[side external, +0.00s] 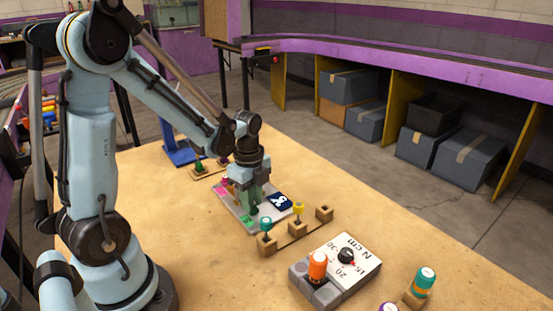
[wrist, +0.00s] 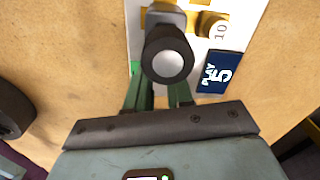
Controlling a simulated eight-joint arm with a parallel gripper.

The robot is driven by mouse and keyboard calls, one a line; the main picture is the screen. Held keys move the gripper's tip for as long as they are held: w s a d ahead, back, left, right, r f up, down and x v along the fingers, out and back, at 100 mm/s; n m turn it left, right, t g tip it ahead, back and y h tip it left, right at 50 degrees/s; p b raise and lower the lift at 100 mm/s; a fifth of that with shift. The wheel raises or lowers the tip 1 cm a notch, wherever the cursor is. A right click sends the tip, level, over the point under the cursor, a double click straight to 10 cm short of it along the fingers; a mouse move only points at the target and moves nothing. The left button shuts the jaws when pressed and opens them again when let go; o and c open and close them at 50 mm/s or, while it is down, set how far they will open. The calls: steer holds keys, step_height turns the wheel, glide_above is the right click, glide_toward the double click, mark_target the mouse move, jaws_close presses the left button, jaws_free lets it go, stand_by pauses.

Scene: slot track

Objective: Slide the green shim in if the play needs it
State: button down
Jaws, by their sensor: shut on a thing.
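My gripper (wrist: 166,92) is shut on a dark round knob (wrist: 168,55) with a pale grey face, on a grey block over the white board (wrist: 140,20). In the side external view my gripper (side external: 250,203) is low over the same board (side external: 233,214). The board carries yellow track parts, a brass-coloured piece marked 10 (wrist: 213,25) and a dark blue display reading PLAY 5 (wrist: 220,72). A green patch (side external: 247,219) shows on the board, and a green edge shows left of the knob in the wrist view (wrist: 135,68). I cannot tell which is the shim.
A wooden rack (side external: 291,237) with teal and yellow handled tools stands in front of the board. A grey torque unit (side external: 330,281) with an orange knob is further right. A small stand (side external: 205,171) is behind.

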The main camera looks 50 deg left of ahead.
steer(key=shift+a, duration=0.3)
steer(key=c, duration=1.3)
jaws_free()
steer(key=shift+c, duration=0.2)
steer(key=o, duration=0.3)
steer(key=shift+d, duration=0.1)
steer(key=shift+o, duration=0.2)
step_height(320, 180, up, 12)
steer(key=shift+d, duration=0.1)
steer(key=s+d+n+t, duration=0.2)
steer(key=d+n+t, duration=0.5)
steer(key=n, duration=0.8)
steer(key=d, duration=0.3)
steer(key=shift+s+d+f, duration=0.15)
steer(key=shift+s+f, duration=0.1)
